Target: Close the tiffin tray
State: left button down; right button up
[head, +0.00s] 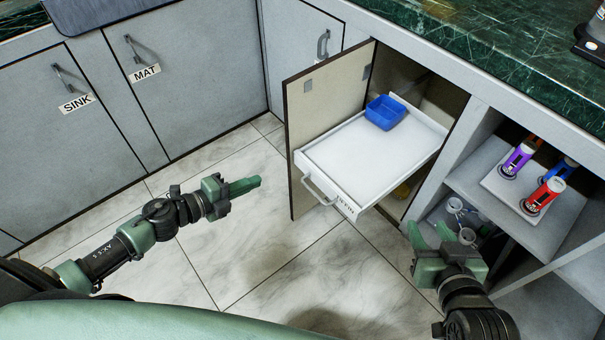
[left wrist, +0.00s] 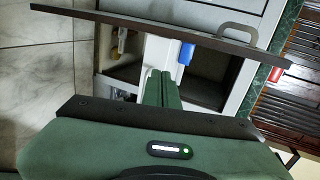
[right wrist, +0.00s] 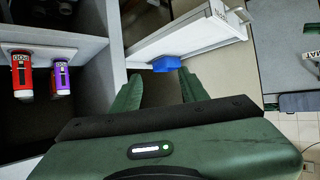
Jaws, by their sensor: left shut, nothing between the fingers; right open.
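The white tiffin tray (head: 345,150) is pulled out of the cabinet, past the open door. Its front has a handle (head: 318,190) and a partly readable label. A blue box (head: 385,112) sits on its far end, and it also shows in the right wrist view (right wrist: 167,63). My left gripper (head: 248,186) is shut and empty, left of the tray and apart from it. My right gripper (head: 432,234) is open and empty, to the right of the tray's front and apart from it. The tray also shows in the right wrist view (right wrist: 185,38).
The open cabinet door (head: 318,110) stands along the tray's left side. A shelf (head: 475,180) with red, purple and blue bottles is at the right, with cups below. Closed doors marked SINK (head: 75,103) and MAT (head: 145,73) are at left. The tiled floor before the tray is clear.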

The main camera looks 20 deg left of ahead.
pick_arm(q)
jog(key=b, duration=0.1)
send_near(304, 161)
jog(key=shift+m, duration=0.3)
jog(key=x, duration=0.5)
jog(key=shift+w+d+f, duration=0.15)
jog(key=shift+w+d, duration=0.35)
jog(key=shift+w, duration=0.1)
pick_arm(e)
notch_tip(304, 161, up, 8)
jog(key=w+a+t+y, duration=0.1)
jog(key=w+t, duration=0.1)
jog(key=t, duration=0.2)
jog(key=shift+w+a+f, duration=0.2)
jog(key=shift+w+a, duration=0.1)
jog(key=shift+w, duration=0.05)
